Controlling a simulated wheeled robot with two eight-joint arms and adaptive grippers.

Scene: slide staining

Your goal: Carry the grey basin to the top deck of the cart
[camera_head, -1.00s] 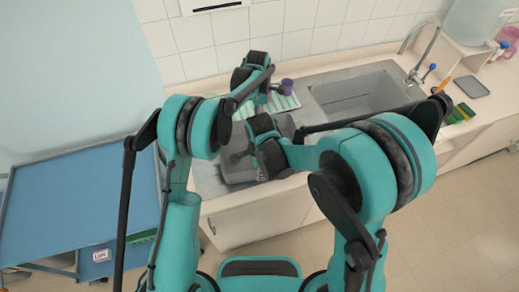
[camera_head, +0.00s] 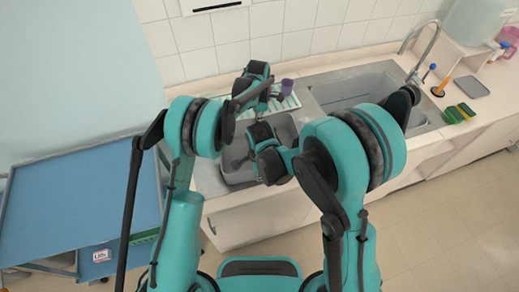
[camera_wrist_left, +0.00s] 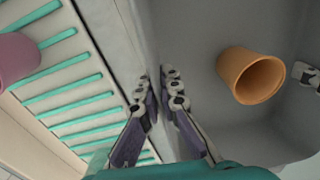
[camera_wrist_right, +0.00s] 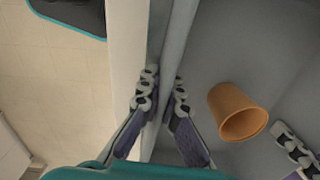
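The grey basin (camera_head: 284,128) sits on the counter left of the sink, partly hidden by my arms. An orange cup (camera_wrist_left: 252,76) lies inside it and also shows in the right wrist view (camera_wrist_right: 237,111). My left gripper (camera_wrist_left: 163,84) straddles the basin's far wall, one finger inside and one outside, closed on it. My right gripper (camera_wrist_right: 164,88) is closed on the near wall in the same way. The cart (camera_head: 85,195) stands at the left, its blue top deck bare where it shows.
A green-striped mat (camera_wrist_left: 75,100) with a purple cup (camera_head: 287,86) lies behind the basin. The sink (camera_head: 350,88) and its faucet (camera_head: 425,50) are to the right, with sponges (camera_head: 459,113) beside them. A floor gap separates the counter from the cart.

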